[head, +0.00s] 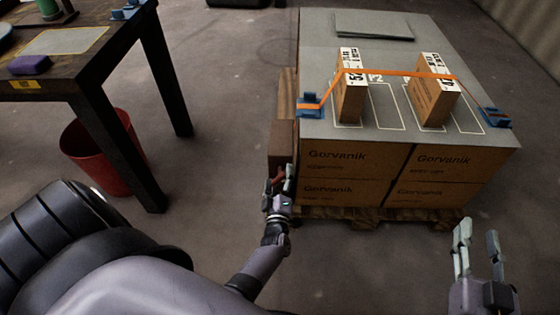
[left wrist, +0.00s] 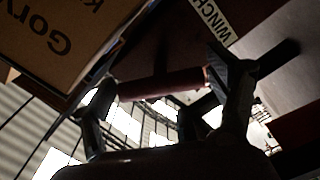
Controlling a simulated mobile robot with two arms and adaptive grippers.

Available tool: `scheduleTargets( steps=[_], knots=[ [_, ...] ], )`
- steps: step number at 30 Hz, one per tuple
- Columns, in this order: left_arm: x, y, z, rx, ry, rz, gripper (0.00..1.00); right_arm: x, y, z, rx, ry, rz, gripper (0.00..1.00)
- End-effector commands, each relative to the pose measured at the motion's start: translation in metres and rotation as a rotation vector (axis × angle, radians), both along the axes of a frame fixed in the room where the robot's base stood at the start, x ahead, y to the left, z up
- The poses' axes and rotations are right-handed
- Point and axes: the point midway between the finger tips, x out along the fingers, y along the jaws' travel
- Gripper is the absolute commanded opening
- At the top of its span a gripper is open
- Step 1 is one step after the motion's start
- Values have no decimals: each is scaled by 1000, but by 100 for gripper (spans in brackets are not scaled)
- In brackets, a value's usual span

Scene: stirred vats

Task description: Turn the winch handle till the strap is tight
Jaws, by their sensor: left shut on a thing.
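The orange strap (head: 395,73) runs from a blue bracket (head: 310,104) on the left, over two upright cartons (head: 350,98) (head: 433,100), to a blue bracket (head: 494,118) on the right. I cannot tell how tight it is. The dark reddish winch housing (head: 282,142) is at the load's left side; its WINCH label (left wrist: 208,18) shows in the left wrist view. My left gripper (head: 279,178) is shut on the red winch handle (left wrist: 160,84), whose bar lies between the fingers. My right gripper (head: 477,238) is open and empty, in front of the load's right corner.
The cartons stand on a grey sheet (head: 408,126) over stacked Gorvanik boxes (head: 345,165) on a wooden pallet (head: 375,215). A grey panel (head: 373,25) lies at the back. A dark workbench (head: 95,75) and red bin (head: 97,160) are on the left. Floor between is clear.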

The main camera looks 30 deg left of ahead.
Motion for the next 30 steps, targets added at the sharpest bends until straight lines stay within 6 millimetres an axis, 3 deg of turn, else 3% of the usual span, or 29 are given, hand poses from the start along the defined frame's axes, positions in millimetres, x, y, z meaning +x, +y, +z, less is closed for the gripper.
scheduleTargets(
  steps=[6, 7, 15, 30],
  knots=[
    [0, -1, -1, 2, 4, -3, 53, 0, 0, 0, 0, -1, 0, 33],
    [0, -1, -1, 2, 4, -3, 82, 0, 0, 0, 0, -1, 0, 33],
    [0, 0, 0, 1, 2, -2, 100, 0, 0, 0, 0, -1, 0, 33],
    [0, 0, -3, -80, -48, -1, 100, 0, 0, -7, 0, -1, 1, 33]
  ],
)
